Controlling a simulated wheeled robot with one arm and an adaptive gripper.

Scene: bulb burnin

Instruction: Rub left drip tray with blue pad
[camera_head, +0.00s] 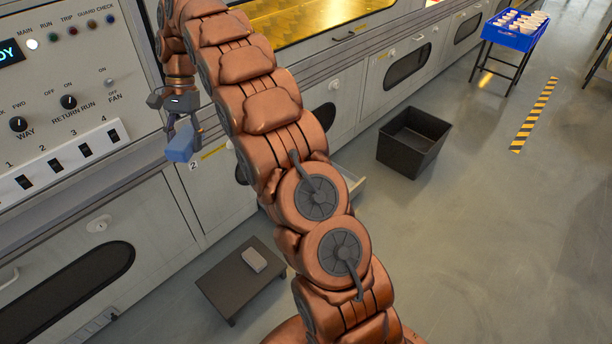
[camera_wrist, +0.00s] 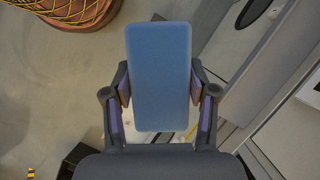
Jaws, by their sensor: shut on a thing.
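The blue pad (camera_head: 180,147) is a rectangular block held in my gripper (camera_head: 184,130), in front of the machine's lower cabinet at the upper left. In the wrist view the blue pad (camera_wrist: 159,75) stands lengthwise between the two fingers of my gripper (camera_wrist: 160,92), which press on its long sides. A pale open drawer or tray (camera_head: 354,190) juts from the cabinet front, mostly hidden behind my arm. I cannot tell whether it is the left drip tray. The pad touches nothing else that I can see.
A control panel (camera_head: 60,80) with switches and knobs is at the left. A low dark stand (camera_head: 232,285) bears a grey block (camera_head: 254,260). A black bin (camera_head: 412,142) stands on the floor. A blue crate (camera_head: 512,30) of white items is at the upper right. Floor between is clear.

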